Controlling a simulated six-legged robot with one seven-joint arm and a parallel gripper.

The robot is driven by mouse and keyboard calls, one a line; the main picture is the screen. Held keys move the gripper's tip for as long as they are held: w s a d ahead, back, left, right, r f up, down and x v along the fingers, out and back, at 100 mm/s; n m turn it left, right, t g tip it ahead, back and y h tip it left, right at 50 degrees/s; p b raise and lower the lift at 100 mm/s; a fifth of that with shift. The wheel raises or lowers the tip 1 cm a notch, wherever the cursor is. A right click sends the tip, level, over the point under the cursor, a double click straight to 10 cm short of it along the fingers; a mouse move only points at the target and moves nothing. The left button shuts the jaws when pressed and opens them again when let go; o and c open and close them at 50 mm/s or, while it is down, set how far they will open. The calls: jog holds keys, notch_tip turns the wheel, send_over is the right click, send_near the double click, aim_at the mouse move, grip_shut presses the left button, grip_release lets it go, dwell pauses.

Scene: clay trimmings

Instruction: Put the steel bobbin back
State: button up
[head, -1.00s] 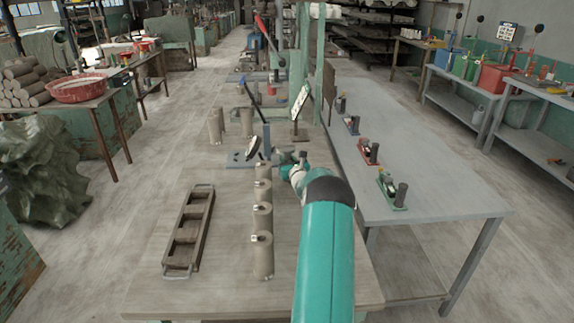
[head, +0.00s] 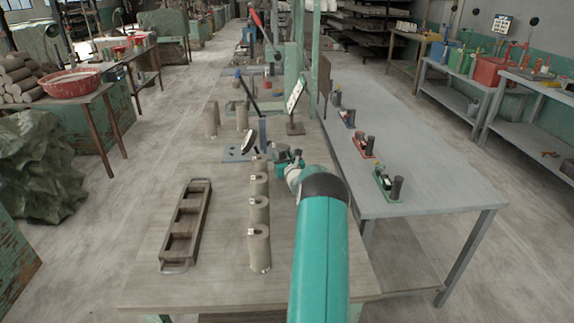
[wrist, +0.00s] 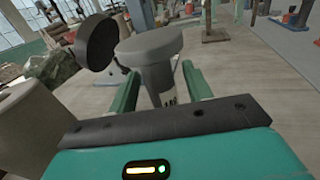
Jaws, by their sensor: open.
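In the wrist view, a grey flanged piece (wrist: 150,48), apparently the steel bobbin, stands between the two green fingers of my gripper (wrist: 158,88). In the head view my gripper (head: 288,158) is low at the wooden bench, just right of a blue-grey plate (head: 232,154) with a tilted dark disc (head: 249,142). The bobbin is hard to make out there.
A row of clay cylinders (head: 260,250) stands close left of my arm. A wooden compartment tray (head: 187,225) lies further left. A small sign on a stand (head: 295,107) is beyond my gripper. The grey table (head: 430,190) at right holds small coloured trays (head: 388,184).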

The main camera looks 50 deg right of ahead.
jog(key=v, duration=1.2)
jog(key=shift+d, duration=0.1)
